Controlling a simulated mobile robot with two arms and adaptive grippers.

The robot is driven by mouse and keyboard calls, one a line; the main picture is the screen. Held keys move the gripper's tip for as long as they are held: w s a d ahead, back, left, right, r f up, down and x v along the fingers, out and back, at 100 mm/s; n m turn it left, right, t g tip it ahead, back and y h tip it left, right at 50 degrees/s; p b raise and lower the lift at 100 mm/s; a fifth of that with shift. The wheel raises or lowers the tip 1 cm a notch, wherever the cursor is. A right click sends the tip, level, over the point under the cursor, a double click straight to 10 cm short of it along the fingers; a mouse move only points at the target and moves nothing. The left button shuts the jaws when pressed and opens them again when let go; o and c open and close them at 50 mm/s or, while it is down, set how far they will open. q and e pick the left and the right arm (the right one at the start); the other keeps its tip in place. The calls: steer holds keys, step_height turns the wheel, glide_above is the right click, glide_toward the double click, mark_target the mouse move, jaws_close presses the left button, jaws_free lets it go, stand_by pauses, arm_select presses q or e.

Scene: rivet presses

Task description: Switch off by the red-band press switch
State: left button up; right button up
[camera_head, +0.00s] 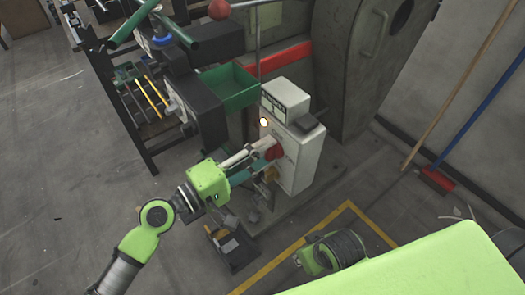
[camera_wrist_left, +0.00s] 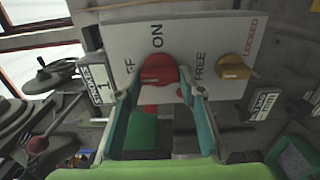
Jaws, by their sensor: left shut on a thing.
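The white control box (camera_head: 300,155) stands in front of the press with the red band (camera_head: 278,60). Its red switch knob (camera_head: 275,151) faces my left gripper (camera_head: 258,156). In the left wrist view the red knob (camera_wrist_left: 160,70) sits below the word ON, with a partly hidden label to its left. My left gripper (camera_wrist_left: 160,92) is shut on the red knob, one finger on each side. The fingers hide part of it, and I cannot tell its exact pointing.
A yellow knob (camera_wrist_left: 233,67) sits beside the red one, near FREE and LOCKED. A small lamp (camera_head: 263,121) glows on the box. A green bin (camera_head: 230,87) is behind left. A red broom (camera_head: 438,179) leans at the right wall. Floor at left is clear.

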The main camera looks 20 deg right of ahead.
stand_by(0.4)
arm_select(q)
steer(key=o, duration=1.1)
steer(key=shift+w, duration=0.1)
steer(key=v, duration=1.2)
